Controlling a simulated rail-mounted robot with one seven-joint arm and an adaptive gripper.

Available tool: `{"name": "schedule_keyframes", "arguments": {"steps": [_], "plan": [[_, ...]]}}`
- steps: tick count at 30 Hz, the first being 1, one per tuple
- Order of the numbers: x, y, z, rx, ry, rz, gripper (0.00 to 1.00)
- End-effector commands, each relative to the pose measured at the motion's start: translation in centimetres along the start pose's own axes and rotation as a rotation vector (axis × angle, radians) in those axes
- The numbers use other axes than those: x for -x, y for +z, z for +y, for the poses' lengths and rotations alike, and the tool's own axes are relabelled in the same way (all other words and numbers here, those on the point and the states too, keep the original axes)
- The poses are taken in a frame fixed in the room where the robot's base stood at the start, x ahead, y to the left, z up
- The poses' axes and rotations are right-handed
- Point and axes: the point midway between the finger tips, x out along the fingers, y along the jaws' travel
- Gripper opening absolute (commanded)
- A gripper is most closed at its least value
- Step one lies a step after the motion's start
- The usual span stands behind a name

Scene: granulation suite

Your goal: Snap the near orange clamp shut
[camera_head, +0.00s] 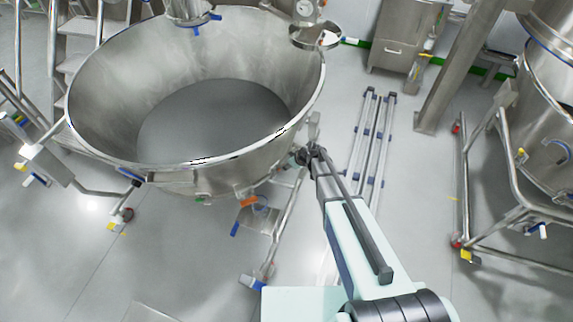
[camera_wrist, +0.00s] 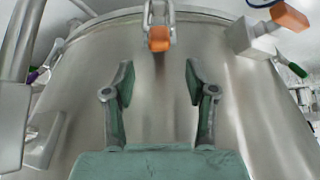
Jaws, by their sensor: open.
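A metal clamp with an orange tip (camera_wrist: 159,40) hangs near the top of the steel vessel wall in the wrist view, straight ahead of my gripper. My gripper (camera_wrist: 160,82) is open, its two green fingers apart with nothing between them. The clamp lies beyond the fingertips, in line with the gap. In the head view my gripper (camera_head: 306,156) is beside the right side of the large open steel bowl (camera_head: 190,70), and the clamp by it cannot be made out clearly. An orange piece (camera_head: 249,201) shows under the bowl's front edge.
A block with another orange end (camera_wrist: 289,17) juts from the vessel at upper right in the wrist view. A second steel vessel on a wheeled frame (camera_head: 462,190) stands at right. Blue-ended rails (camera_head: 372,140) lie on the floor behind my arm.

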Motion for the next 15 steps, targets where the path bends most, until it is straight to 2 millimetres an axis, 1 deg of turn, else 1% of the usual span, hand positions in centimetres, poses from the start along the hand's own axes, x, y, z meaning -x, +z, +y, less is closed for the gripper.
{"name": "schedule_keyframes", "arguments": {"steps": [12, 15], "plan": [[0.01, 0.01, 0.02, 0.0, 0.0, 0.0, 0.56], [-0.07, 0.09, 0.0, -0.005, 0.014, 0.028, 0.56]]}}
